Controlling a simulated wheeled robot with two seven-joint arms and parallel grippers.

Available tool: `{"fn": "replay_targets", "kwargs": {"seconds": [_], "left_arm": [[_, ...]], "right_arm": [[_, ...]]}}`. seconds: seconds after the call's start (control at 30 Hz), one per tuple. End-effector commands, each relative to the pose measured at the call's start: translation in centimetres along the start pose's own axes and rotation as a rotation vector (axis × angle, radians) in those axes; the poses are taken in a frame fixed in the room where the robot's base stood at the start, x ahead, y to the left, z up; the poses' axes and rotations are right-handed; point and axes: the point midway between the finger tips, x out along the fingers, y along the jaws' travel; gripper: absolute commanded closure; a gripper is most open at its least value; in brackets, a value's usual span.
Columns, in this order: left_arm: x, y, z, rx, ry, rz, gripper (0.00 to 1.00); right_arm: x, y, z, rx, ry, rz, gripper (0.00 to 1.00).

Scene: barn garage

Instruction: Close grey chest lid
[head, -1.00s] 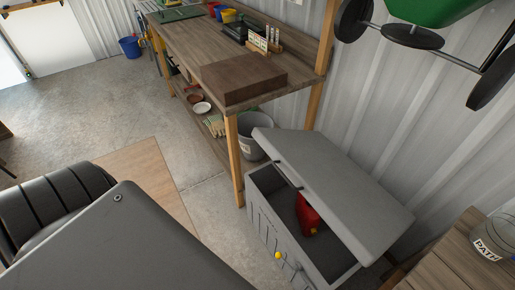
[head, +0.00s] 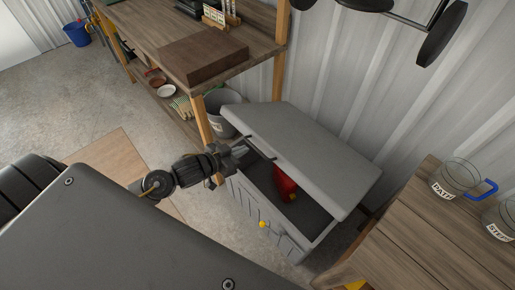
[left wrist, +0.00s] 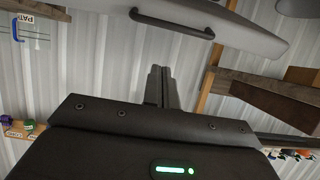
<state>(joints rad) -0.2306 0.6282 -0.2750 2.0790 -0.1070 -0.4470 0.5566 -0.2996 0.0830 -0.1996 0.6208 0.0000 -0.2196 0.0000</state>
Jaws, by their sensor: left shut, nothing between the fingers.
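The grey chest (head: 272,215) stands against the corrugated wall with its lid (head: 310,150) partly open, tilted above the box. A red can (head: 284,184) lies inside. A dark handle (head: 262,149) sits on the lid's front edge. My left gripper (head: 240,152) is at the lid's front left edge, close to the handle; I cannot tell if it touches. In the left wrist view my left gripper (left wrist: 158,82) is shut and empty, with the handle (left wrist: 172,24) and lid (left wrist: 245,30) beyond its tips. My right gripper is not in view.
A wooden workbench (head: 160,22) stands behind the chest on the left, with a grey bucket (head: 218,112) beneath its end. Open concrete floor (head: 60,105) lies to the left.

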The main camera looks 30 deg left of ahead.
Motion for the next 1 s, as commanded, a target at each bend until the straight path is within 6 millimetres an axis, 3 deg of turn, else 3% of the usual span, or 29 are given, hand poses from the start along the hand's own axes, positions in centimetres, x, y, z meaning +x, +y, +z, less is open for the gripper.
{"fn": "replay_targets", "kwargs": {"seconds": [0.1, 0.33, 0.47, 0.83, 1.0], "left_arm": [[-0.5, 0.6, -1.3, 0.004, 0.02, 0.016, 1.0], [0.2, 0.6, -1.6, 0.003, 0.024, 0.016, 1.0], [2.1, 0.6, -1.7, 0.003, 0.023, 0.016, 1.0], [9.6, 0.8, -1.8, 0.003, 0.022, 0.016, 1.0], [8.7, 0.7, 0.7, 0.004, 0.017, 0.016, 1.0]], "right_arm": [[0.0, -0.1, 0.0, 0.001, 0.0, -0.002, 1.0], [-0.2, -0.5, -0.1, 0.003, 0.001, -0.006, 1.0], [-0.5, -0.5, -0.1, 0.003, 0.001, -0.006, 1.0], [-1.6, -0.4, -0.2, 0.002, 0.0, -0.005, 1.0], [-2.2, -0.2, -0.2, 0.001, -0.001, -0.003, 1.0]]}}
